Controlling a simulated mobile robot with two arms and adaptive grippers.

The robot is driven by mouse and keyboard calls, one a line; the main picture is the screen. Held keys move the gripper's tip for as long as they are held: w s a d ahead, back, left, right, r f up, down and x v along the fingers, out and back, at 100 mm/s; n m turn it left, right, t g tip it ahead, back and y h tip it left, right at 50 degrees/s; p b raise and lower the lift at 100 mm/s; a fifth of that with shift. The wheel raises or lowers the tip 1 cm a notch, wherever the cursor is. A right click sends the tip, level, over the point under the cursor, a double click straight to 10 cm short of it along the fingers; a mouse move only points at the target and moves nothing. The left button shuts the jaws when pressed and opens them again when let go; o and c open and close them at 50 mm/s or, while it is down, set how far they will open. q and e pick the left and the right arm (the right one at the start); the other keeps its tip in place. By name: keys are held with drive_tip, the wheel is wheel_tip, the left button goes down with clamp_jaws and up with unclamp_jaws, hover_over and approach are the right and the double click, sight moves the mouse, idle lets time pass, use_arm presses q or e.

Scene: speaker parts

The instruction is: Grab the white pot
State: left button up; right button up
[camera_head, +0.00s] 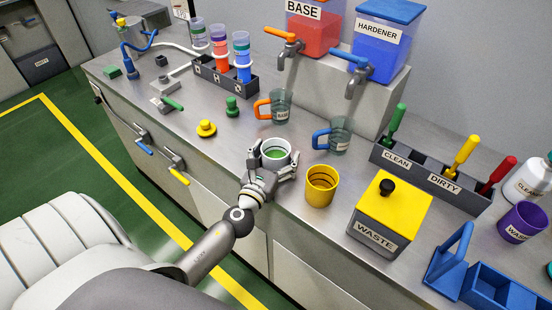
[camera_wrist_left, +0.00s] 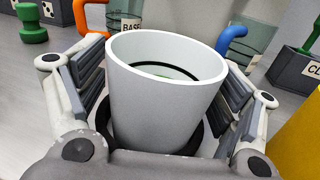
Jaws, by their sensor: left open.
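The white pot (camera_head: 268,145) stands upright on the metal counter, with a green inside and dark rings. It fills the middle of the left wrist view (camera_wrist_left: 158,100). My left gripper (camera_head: 274,160) is open, with one finger on each side of the pot; it also shows in the left wrist view (camera_wrist_left: 168,80). I cannot tell whether the finger pads touch the wall. The pot's lower part is partly hidden by the gripper. My right gripper is not in view.
A yellow cup (camera_head: 321,188) stands close to the right of the gripper. Behind are two glass cups, one with an orange handle (camera_head: 263,109) and one with a blue handle (camera_head: 321,139). The yellow waste box (camera_head: 400,213) is farther right. The counter left of the pot is mostly clear.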

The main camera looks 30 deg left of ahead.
use_arm(q)
drive_tip(key=shift+w, duration=0.1)
drive_tip(key=c, duration=1.2)
drive_tip(key=shift+c, duration=0.3)
drive_tip(key=shift+r, duration=0.15)
